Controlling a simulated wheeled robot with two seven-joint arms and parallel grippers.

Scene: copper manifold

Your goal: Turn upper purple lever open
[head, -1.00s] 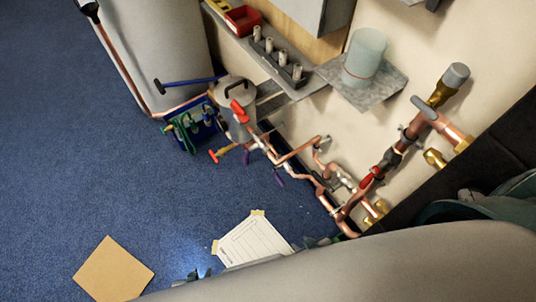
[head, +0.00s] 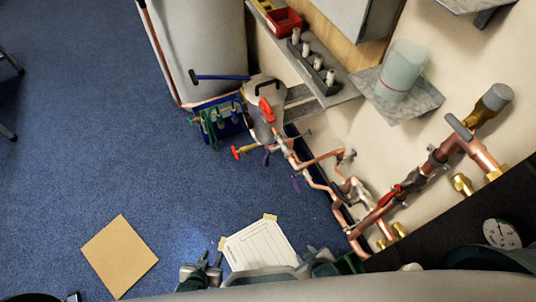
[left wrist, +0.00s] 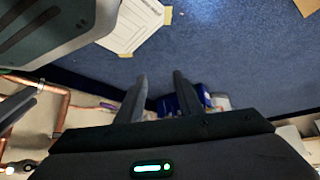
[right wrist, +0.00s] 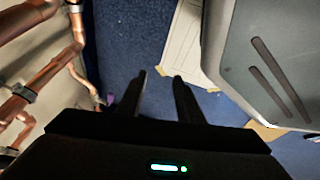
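Two purple levers hang from the copper pipework in the head view. One purple lever (head: 266,158) is higher in the picture, near the grey vessel; the other purple lever (head: 296,184) is lower on the pipe run. A small purple piece shows beside the pipes in the left wrist view (left wrist: 108,106) and right wrist view (right wrist: 110,98). My left gripper (head: 203,262) is at the bottom of the head view, left of the paper sheet, its fingers apart and empty in the left wrist view (left wrist: 160,78). My right gripper has fingers apart and empty (right wrist: 160,78). Both are away from the levers.
Copper pipes (head: 318,186) run along the wall, with a red handle (head: 390,195) on them. A paper sheet (head: 258,246) and a cardboard square (head: 119,256) lie on the blue carpet. A blue crate (head: 218,122) stands by the grey vessel (head: 262,92).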

